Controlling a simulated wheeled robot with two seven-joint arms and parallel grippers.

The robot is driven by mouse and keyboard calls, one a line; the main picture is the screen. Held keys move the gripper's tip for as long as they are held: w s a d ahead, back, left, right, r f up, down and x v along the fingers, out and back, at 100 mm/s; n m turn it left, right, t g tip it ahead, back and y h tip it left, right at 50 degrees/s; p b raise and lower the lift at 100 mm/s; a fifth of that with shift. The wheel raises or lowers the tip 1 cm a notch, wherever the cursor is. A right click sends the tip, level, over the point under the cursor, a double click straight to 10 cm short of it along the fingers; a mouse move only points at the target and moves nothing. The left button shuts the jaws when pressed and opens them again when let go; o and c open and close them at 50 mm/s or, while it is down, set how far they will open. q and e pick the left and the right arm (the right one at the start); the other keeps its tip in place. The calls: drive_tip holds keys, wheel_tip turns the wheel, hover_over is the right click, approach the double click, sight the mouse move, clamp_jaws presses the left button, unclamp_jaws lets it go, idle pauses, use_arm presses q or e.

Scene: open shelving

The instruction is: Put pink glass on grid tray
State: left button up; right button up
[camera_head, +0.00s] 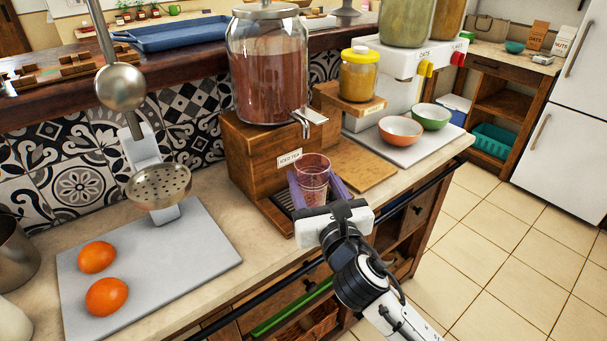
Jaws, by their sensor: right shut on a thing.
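The pink glass (312,172) is clear and upright, below and in front of the metal tap of the iced tea dispenser. My right gripper (317,187) reaches in from the front right, its purple fingers on either side of the glass and shut on it. The grid tray (277,213), a dark grate in a wooden frame, lies at the foot of the dispenser's wooden stand, partly hidden by the gripper and glass. Whether the glass touches the grate or hangs just above it, I cannot tell. My left gripper is not in view.
The iced tea dispenser (268,75) stands behind the glass. To the right are a wooden board (362,168), an orange bowl (400,130) and a green bowl (430,116). At left, a metal press (160,188) and oranges (97,257) occupy a grey board (190,262).

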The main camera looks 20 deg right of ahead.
sight(316, 203)
drive_tip(key=w, duration=0.6)
drive_tip(key=shift+w+d, duration=0.1)
drive_tip(key=shift+w, duration=0.1)
drive_tip(key=shift+w+f+b, duration=0.1)
drive_tip(key=shift+f+b, duration=0.5)
drive_tip(key=shift+f, duration=1.1)
drive_tip(key=shift+f, duration=0.15)
drive_tip(key=o, duration=1.3)
drive_tip(key=shift+f, duration=0.1)
drive_tip(key=shift+s, duration=0.2)
drive_tip(key=s, duration=1.1)
drive_tip(key=shift+s+a+r, duration=0.2)
drive_tip(key=shift+s+a, duration=0.05)
drive_tip(key=shift+s, duration=0.1)
